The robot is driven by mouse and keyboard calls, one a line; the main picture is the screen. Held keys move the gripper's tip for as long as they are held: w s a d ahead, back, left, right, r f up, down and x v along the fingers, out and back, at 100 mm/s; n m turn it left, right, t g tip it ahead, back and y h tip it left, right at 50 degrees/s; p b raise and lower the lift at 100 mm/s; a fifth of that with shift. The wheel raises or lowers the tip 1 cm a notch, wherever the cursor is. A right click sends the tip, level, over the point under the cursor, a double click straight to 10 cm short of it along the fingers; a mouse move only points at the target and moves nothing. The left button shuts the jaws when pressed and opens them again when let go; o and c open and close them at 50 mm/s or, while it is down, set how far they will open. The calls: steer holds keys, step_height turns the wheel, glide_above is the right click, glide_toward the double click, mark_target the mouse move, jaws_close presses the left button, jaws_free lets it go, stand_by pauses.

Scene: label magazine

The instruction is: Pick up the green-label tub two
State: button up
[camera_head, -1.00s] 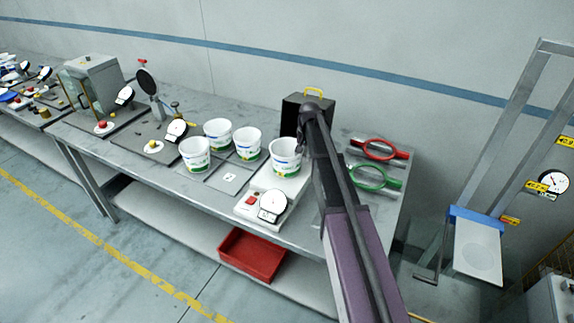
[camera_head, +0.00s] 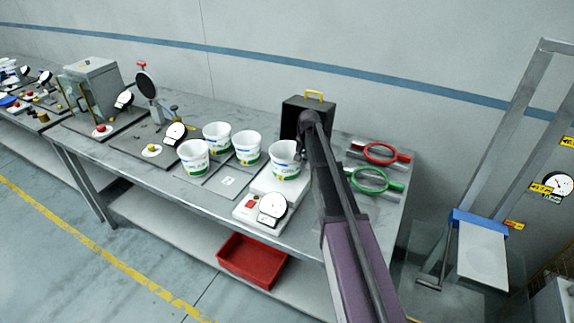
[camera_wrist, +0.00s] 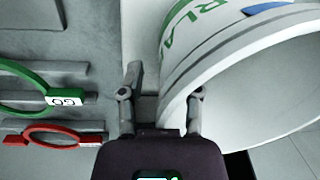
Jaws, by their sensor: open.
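Several white tubs with green on their labels stand on the bench; I cannot read a number on any. One tub (camera_head: 285,161) stands upright on a white scale (camera_head: 258,203), close to the end of my arm. The others are a front left tub (camera_head: 193,158), a back tub (camera_head: 217,137) and a middle tub (camera_head: 246,148). In the wrist view, my gripper (camera_wrist: 162,98) is open at the near tub (camera_wrist: 182,62). Its rim runs between the fingers, one finger outside and one over the opening. I cannot tell whether they touch it.
A black box with a yellow handle (camera_head: 296,113) stands behind the scale tub. Red (camera_head: 380,154) and green (camera_head: 370,181) ring-shaped tools lie to the right. A red bin (camera_head: 252,260) sits below on the lower shelf. Gauges and fixtures fill the bench's left side.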

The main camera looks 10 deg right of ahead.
jaws_close()
steer(key=shift+d, duration=0.1)
steer(key=shift+r, duration=0.2)
step_height(320, 180, up, 10)
steer(key=p, duration=1)
steer(key=shift+f, duration=0.2)
stand_by(0.4)
